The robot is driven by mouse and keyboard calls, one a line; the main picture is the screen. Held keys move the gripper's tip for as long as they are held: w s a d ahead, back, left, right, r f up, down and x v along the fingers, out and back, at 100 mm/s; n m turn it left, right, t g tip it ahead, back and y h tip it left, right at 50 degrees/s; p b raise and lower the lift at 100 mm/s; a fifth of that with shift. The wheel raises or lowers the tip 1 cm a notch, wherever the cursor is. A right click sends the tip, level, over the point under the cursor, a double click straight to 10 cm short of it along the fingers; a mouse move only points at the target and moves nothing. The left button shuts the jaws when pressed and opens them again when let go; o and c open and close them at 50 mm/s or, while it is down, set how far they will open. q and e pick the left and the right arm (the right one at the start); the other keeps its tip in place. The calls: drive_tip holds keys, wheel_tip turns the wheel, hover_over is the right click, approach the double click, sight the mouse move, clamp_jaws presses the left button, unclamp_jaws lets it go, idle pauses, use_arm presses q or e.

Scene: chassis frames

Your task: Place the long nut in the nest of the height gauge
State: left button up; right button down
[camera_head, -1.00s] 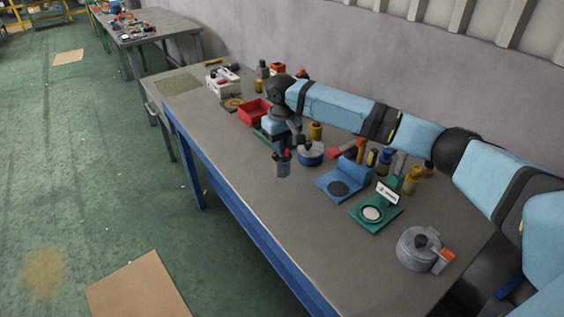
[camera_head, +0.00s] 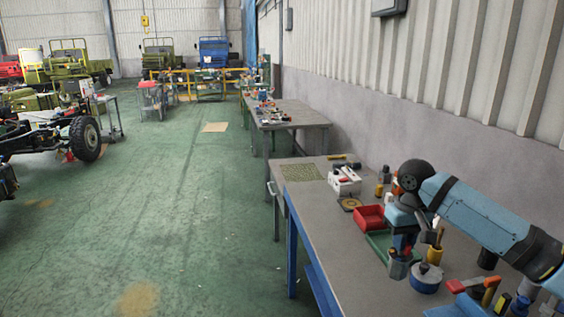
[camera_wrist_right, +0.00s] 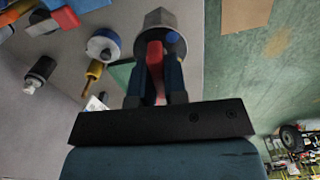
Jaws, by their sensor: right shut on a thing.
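My right gripper (camera_head: 403,243) hangs over the near side of the workbench, pointing down. It is shut on a grey six-sided part, the long nut (camera_head: 397,268), which sticks out below the fingertips. In the right wrist view the nut (camera_wrist_right: 160,18) shows at the tips of the fingers (camera_wrist_right: 162,55), with a red piece between them. I cannot tell the gap between the nut and the bench top. No height gauge can be made out for sure now; only a strip of a blue fixture (camera_head: 455,311) shows at the bottom edge. My left gripper is out of view.
A red bin (camera_head: 369,217) and a white box (camera_head: 344,180) stand beyond the gripper. A round blue-and-grey pot (camera_head: 427,279) stands close beside the nut. Several tools and bottles crowd the lower right. The bench top (camera_head: 335,245) left of the gripper is bare.

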use_arm(q)
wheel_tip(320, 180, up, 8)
drive_tip(key=p, duration=0.6)
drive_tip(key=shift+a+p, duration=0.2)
drive_tip(key=shift+p, duration=0.1)
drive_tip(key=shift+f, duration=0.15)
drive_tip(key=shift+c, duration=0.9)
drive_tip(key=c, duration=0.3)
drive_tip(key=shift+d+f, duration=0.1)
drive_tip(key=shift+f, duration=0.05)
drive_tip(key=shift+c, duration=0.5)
use_arm(e)
drive_tip(key=s+a+f, duration=0.1)
drive_tip(key=s+a, duration=0.2)
drive_tip(key=s, duration=0.5)
drive_tip(key=s+a+f+m, duration=0.1)
drive_tip(key=s+a+f, duration=0.1)
drive_tip(key=s, duration=0.6)
drive_tip(key=shift+s+a+f, duration=0.25)
drive_tip(key=shift+s+a, duration=0.1)
drive_tip(key=shift+a, duration=0.45)
